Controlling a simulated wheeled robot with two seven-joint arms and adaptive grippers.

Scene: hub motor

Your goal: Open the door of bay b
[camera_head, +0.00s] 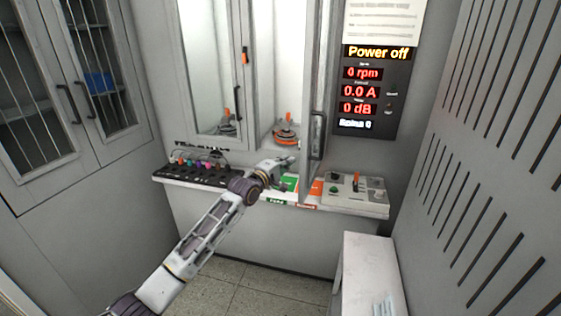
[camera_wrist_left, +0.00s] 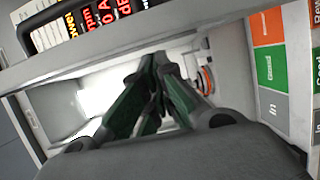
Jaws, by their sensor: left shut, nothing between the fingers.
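The cabinet has two tall bays side by side in the head view. The left bay has a glass-panelled door (camera_head: 208,65) that looks shut. The right bay (camera_head: 280,75) stands open, with its door (camera_head: 312,60) swung outward and seen nearly edge-on; a dark handle (camera_head: 317,136) is on it. I cannot read which bay is b. My left gripper (camera_head: 290,160) is just in front of the open bay's lower edge, left of the door handle. Its fingers (camera_wrist_left: 158,62) are shut together, empty, pointing into the bay in the left wrist view. My right gripper is out of view.
An orange-ringed motor (camera_head: 285,131) sits inside the open bay; it also shows in the wrist view (camera_wrist_left: 206,80). The shelf holds a black rack (camera_head: 195,174), green and orange label areas (camera_head: 308,187) and a control box (camera_head: 355,188). A white stand (camera_head: 370,265) is at front right.

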